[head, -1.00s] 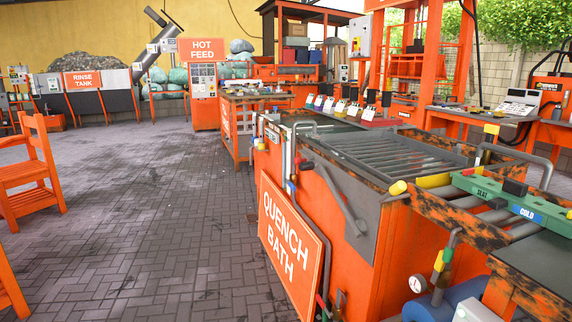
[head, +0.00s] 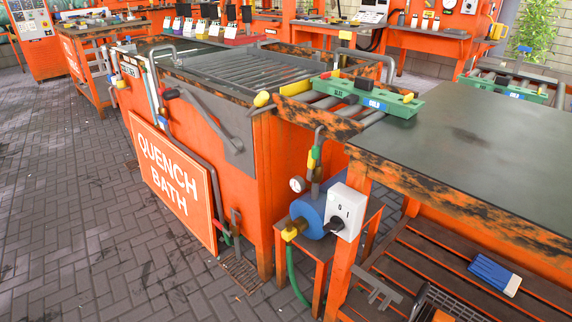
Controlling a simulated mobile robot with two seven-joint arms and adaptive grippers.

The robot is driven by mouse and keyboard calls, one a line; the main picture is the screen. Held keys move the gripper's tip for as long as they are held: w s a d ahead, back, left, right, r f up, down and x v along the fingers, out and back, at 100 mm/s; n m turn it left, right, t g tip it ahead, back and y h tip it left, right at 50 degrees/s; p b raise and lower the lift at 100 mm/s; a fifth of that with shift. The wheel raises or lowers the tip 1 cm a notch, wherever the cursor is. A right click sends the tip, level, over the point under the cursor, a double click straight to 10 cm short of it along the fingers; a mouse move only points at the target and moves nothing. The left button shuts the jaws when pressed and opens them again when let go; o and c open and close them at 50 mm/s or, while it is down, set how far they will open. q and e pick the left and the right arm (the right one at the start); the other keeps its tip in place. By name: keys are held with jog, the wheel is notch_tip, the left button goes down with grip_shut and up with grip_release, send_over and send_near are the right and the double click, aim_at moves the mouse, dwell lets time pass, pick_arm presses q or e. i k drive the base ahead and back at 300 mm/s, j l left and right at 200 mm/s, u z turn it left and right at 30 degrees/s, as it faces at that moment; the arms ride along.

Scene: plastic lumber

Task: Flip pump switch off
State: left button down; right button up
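The pump (head: 309,212) is a blue cylinder on a small orange stand, right of the quench bath (head: 262,150). A white switch box (head: 346,211) with a black rotary knob (head: 334,224) and small dark markings is fixed at the pump's right end. The knob's exact setting is too small to tell. A pressure gauge (head: 297,184) and a pipe with red, green and yellow parts rise above the pump. Neither of my grippers is in view.
A dark-topped orange workbench (head: 480,140) stands close to the right of the pump, with a blue-and-white object (head: 495,274) on its lower shelf. A green hose (head: 296,278) hangs below the pump. The paved floor (head: 90,230) at left is clear.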

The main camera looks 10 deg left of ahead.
aim_at(336, 224)
jog(key=k+j+u, duration=0.1)
jog(key=j, duration=0.25)
jog(key=k+j+u, duration=0.1)
jog(key=k+j, duration=0.15)
jog(key=j, duration=0.15)
jog(key=k+j, duration=0.15)
jog(key=j, duration=0.2)
jog(key=k+j+u, duration=0.15)
jog(key=j, duration=0.25)
jog(key=k+j+u, duration=0.1)
jog(key=j, duration=0.3)
